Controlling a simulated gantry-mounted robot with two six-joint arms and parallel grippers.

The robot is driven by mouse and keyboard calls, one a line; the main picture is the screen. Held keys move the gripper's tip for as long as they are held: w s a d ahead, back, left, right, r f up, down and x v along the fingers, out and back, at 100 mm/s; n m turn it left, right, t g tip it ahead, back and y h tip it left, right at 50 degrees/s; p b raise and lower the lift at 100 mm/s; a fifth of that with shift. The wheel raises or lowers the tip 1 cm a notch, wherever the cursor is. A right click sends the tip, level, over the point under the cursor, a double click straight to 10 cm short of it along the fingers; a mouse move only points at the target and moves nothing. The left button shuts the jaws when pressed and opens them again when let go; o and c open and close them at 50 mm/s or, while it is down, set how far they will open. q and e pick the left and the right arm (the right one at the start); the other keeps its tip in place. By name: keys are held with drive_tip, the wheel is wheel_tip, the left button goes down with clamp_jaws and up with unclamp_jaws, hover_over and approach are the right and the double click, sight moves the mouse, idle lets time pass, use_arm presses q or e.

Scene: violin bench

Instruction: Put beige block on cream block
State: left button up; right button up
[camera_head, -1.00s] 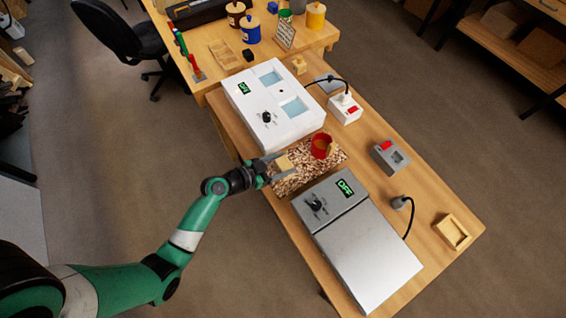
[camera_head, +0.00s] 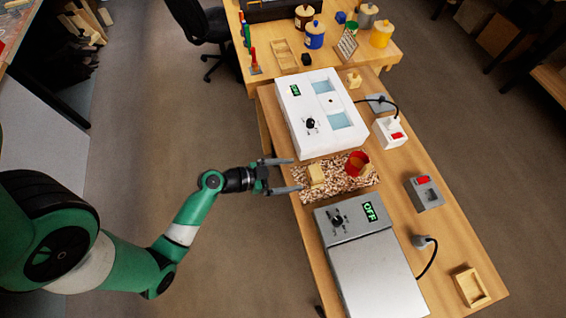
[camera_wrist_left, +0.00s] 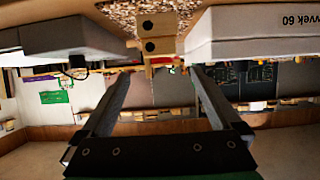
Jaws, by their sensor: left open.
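A pale beige block (camera_head: 316,172) stands on the speckled mat between the white and the grey machines. In the left wrist view, which is upside down, two pale blocks with dark round holes appear stacked: the cream block (camera_wrist_left: 166,22) against the mat and the beige block (camera_wrist_left: 168,50) on it. Their shades are hard to tell apart. My left gripper (camera_head: 297,175) is open and empty, with its fingertips just left of the blocks and apart from them. Its two fingers (camera_wrist_left: 160,72) show in the wrist view with a clear gap. My right gripper is not in view.
A red cup (camera_head: 352,163) stands right of the blocks on the mat (camera_head: 335,190). The white machine (camera_head: 300,137) and the grey machine (camera_head: 372,275) flank the mat closely. Floor left of the bench is free.

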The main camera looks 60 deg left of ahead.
use_arm(q)
drive_tip(key=p+v, duration=0.2)
drive_tip(key=p, duration=0.3)
drive_tip(key=shift+s+r, duration=0.15)
drive_tip(key=shift+s, duration=0.2)
